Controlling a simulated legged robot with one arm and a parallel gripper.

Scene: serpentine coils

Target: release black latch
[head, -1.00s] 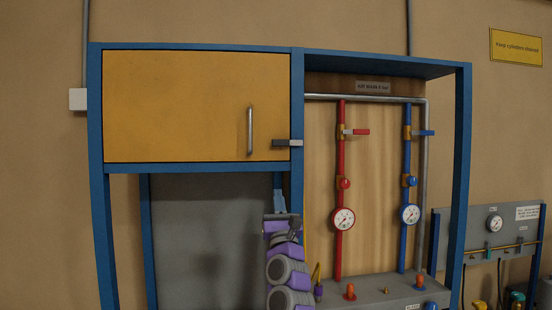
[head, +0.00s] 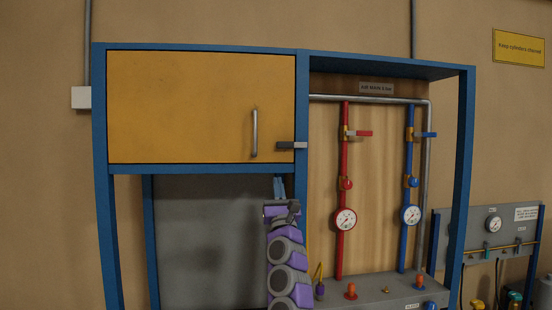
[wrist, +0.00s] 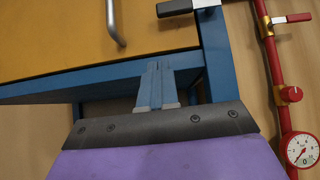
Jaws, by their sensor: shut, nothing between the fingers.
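The black latch (head: 286,145) lies horizontally across the right edge of the closed yellow door (head: 200,105), its light grey right part on the blue frame post. In the wrist view the latch (wrist: 175,8) is at the top edge, partly cut off. My gripper (head: 279,178) is below the latch and apart from it, just under the blue rail. In the wrist view my gripper (wrist: 160,68) has its blue fingers together, pointing up toward the latch, with nothing held. Whether the fingertips touch the rail is unclear.
A metal door handle (head: 254,132) stands left of the latch. A red pipe (head: 342,190) and a blue pipe (head: 407,190), with valves and gauges, run on the panel to the right. The blue rail (head: 205,169) crosses below the door.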

